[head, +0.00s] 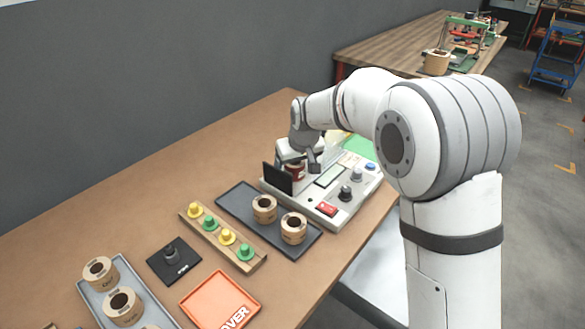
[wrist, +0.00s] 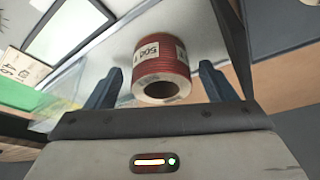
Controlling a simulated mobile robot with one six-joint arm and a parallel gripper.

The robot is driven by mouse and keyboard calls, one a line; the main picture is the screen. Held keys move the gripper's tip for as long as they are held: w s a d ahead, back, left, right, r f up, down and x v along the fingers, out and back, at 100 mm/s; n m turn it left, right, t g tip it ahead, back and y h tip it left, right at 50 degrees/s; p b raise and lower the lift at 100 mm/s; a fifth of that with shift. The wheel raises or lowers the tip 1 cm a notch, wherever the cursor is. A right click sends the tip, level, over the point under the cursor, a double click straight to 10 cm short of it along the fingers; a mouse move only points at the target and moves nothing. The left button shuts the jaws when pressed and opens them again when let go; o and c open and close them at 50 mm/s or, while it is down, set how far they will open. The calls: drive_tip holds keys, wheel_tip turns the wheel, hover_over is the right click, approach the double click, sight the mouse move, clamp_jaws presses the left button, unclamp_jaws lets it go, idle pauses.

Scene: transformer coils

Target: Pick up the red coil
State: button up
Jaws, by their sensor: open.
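The red coil (wrist: 160,68) shows in the wrist view, with white labels on its side and a round hole in its end. My gripper (wrist: 158,80) is open, with one finger on each side of the coil; I cannot tell whether either finger touches it. In the head view the red coil (head: 297,171) is partly hidden by my gripper (head: 296,160), on the grey test station (head: 328,209) beside a black upright panel.
A dark tray (head: 232,205) holds two tan coils. A wooden strip (head: 240,262) carries yellow and green knobs. A black square base (head: 174,261), an orange tray (head: 221,301) and a grey tray with tan coils (head: 122,306) stand nearer. The black panel (head: 278,179) stands close by my gripper.

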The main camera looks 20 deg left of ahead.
drive_tip(key=shift+w+a+f, duration=0.1)
drive_tip(key=shift+w+f, duration=0.05)
drive_tip(key=shift+f, duration=0.15)
drive_tip(key=shift+r, duration=0.1)
drive_tip(key=c, duration=1.2)
